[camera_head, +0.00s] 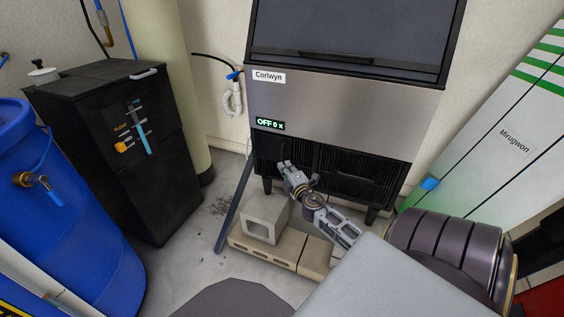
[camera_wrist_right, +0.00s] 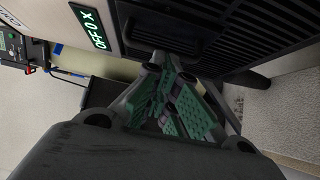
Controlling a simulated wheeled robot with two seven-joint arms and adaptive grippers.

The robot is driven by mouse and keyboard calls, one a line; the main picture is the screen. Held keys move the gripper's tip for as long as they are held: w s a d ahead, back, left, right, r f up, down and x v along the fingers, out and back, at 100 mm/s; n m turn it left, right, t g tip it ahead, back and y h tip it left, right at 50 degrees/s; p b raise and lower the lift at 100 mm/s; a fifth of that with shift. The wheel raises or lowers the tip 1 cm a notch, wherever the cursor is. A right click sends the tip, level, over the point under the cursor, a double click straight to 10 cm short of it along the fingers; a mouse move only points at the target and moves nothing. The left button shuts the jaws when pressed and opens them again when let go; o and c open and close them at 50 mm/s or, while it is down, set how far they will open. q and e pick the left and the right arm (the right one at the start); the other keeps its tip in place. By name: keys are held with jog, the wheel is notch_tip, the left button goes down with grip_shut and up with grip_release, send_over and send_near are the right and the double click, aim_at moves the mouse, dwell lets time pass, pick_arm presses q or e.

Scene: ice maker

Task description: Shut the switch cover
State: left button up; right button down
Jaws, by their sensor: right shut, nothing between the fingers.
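The ice maker (camera_head: 340,108) has a steel front and a lit sign (camera_head: 270,125) reading OFF 0 X, which also shows in the wrist view (camera_wrist_right: 90,27). Below it is a black slatted grille (camera_head: 352,172), seen in the wrist view too (camera_wrist_right: 245,35). My right gripper (camera_head: 284,166) is shut and empty in front of the left part of the grille; its green-padded fingers show in the wrist view (camera_wrist_right: 165,95). A dark smooth panel (camera_wrist_right: 160,22) lies just beyond the fingertips, below the sign. I cannot tell whether it is the switch cover, or its position. My left gripper is not in view.
Concrete blocks (camera_head: 263,222) stand on the floor under my right arm. A black cabinet (camera_head: 110,150) and a blue barrel (camera_head: 70,215) are at the left. A white and green panel (camera_head: 480,150) leans at the right.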

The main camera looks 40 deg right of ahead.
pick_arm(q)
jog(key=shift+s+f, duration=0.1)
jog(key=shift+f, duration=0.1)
pick_arm(e)
jog(key=s+d, duration=0.3)
jog(key=s, duration=0.3)
jog(key=shift+s+d, duration=0.25)
jog(key=shift+s, duration=0.1)
